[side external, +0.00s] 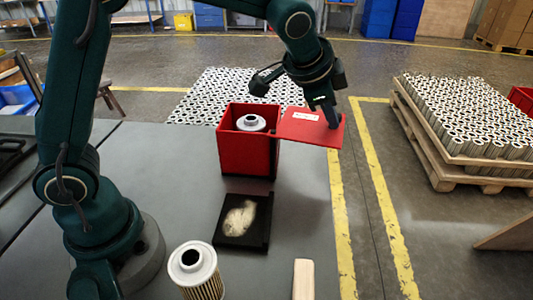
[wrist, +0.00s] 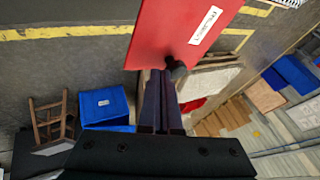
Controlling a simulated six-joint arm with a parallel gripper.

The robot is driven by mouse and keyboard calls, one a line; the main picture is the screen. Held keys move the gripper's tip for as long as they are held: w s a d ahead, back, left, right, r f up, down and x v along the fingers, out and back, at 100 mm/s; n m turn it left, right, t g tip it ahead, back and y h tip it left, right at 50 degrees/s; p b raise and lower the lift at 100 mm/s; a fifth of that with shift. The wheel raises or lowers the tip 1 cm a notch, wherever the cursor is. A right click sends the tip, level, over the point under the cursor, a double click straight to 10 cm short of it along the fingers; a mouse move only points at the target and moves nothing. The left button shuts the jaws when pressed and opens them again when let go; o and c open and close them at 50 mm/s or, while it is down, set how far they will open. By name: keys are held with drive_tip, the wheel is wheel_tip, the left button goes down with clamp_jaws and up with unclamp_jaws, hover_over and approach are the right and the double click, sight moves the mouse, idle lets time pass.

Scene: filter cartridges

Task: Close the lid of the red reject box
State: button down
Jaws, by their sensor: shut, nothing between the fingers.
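The red reject box (side external: 248,162) stands on the grey bench near its far right edge. Its red lid (side external: 312,126) is swung open to the right, roughly level and sticking out past the bench edge. A filter cartridge (side external: 250,122) with a grey top sits inside the box. My gripper (side external: 330,122) is shut and empty, its fingertips at the lid's outer part. In the wrist view, the lid (wrist: 180,30) with its white label lies just beyond the shut fingers (wrist: 163,80). I cannot tell whether the fingertips touch it.
A black tray (side external: 259,236) with a pale patch lies in front of the box. A pallet of cartridges (side external: 465,115) is on the floor at the right.

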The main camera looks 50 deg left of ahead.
sight(316, 118)
drive_tip(key=w+a+n+y, duration=0.2)
drive_tip(key=n, duration=0.1)
drive_tip(key=shift+w+a+n+g, duration=0.1)
drive_tip(key=shift+a+n+g, duration=0.2)
drive_tip(key=a+n+y, duration=0.1)
drive_tip(key=n, duration=0.1)
drive_tip(key=w+a+n+g+y, duration=0.1)
drive_tip(key=a+n, duration=0.1)
drive_tip(key=shift+w+a, duration=0.1)
drive_tip(key=shift+a, duration=1.6)
drive_tip(key=a+n+g, duration=0.1)
drive_tip(key=s+a+n+y, duration=0.1)
drive_tip(key=a+n, duration=0.1)
drive_tip(key=shift+g, duration=0.4)
drive_tip(key=shift+s+a, duration=0.25)
drive_tip(key=shift+a, duration=0.25)
drive_tip(key=shift+s+a+n+g+y, duration=0.35)
drive_tip(key=shift+s+a+n+g, duration=0.35)
drive_tip(key=shift+n, duration=0.55)
drive_tip(key=shift+s+a+n+g+y, duration=0.45)
drive_tip(key=shift+s+a+n, duration=0.35)
drive_tip(key=shift+n, duration=0.45)
